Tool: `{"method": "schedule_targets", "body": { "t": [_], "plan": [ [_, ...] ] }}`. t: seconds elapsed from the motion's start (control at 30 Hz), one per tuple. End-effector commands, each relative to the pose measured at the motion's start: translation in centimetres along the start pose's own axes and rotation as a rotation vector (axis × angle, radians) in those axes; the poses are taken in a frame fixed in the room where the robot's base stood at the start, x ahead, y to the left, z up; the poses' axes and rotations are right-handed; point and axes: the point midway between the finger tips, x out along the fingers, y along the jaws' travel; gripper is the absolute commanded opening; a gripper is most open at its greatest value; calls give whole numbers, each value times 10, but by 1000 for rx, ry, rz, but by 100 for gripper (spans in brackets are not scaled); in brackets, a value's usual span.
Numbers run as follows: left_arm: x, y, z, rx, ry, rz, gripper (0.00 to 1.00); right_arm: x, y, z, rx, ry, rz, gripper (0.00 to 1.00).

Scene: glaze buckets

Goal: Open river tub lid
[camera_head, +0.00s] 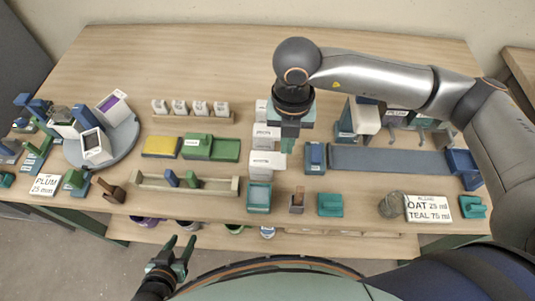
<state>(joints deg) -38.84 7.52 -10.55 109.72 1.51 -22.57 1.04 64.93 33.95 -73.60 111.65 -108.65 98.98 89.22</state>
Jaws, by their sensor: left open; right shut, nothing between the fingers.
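I cannot read which container is the river tub. Several small round tubs show only in part at the table's front edge, among them a purple tub (147,222), a green tub (235,229) and a blue-and-white tub (267,232). The table edge hides much of them, so their lids are unclear. My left gripper (180,250) is open and empty, in front of the table, below the purple tub in the picture. My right gripper (288,147) is shut and empty, pointing down beside the white labelled boxes (266,137).
A teal-topped box (259,197) stands at the front centre. A long grey-blue strip (388,160) lies at right. A round grey turntable (118,150) holds white devices at left. A yellow block (162,147) and cards stand about. The table's back (190,65) is clear.

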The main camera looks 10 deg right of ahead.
Motion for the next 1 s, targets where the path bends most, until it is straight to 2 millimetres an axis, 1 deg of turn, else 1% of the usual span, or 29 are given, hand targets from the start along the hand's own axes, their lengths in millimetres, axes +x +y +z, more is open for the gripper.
{"method": "schedule_targets", "body": {
  "t": [0.37, 1.0],
  "plan": [
    [1, 0, 1, -1, -1, 0, 50, 2, 0, 0, 0, 0, 0, 0],
    [14, -1, 16, -1, -2, 0, 50, 21, 0, 0, 0, 0, 0, 0]
  ]
}}
